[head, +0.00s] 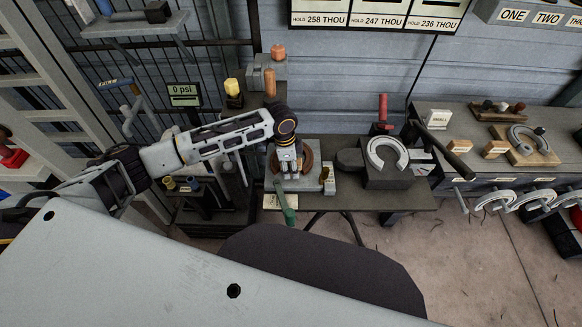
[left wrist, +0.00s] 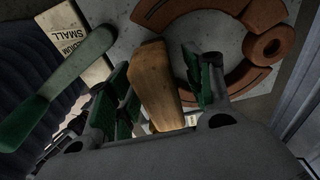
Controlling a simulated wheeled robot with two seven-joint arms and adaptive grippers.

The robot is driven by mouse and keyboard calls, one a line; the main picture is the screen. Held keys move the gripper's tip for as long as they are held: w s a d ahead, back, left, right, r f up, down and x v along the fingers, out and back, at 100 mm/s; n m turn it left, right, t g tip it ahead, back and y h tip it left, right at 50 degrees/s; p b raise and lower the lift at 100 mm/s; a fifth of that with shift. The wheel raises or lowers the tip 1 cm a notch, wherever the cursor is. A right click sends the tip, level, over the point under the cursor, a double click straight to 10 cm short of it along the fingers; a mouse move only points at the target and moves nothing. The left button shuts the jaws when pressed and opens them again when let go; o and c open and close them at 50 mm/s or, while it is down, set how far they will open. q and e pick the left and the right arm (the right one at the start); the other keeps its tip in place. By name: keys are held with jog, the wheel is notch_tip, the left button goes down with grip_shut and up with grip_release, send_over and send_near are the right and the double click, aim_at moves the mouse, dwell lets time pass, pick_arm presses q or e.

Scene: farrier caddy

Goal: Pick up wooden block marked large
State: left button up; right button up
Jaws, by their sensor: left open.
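A tan wooden block (left wrist: 158,85) shows between the fingers of my left gripper in the left wrist view; no marking is readable on its visible side. My left gripper (head: 289,173) is open, pointing down over the middle bench in the head view. Its green-padded fingers stand on both sides of the block in the left wrist view, with a gap at the right finger. In the head view the gripper hides the block. A brown curved ring piece (left wrist: 192,12) lies around the block's far end and right. My right gripper is not in view.
An anvil-like block with a horseshoe (head: 387,157) stands to the right. The right bench holds small wooden blocks (head: 460,146) and a horseshoe on a board (head: 530,148).

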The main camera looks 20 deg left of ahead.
pick_arm(q)
jog(key=shift+f, duration=0.1)
grip_shut()
dwell(0.6)
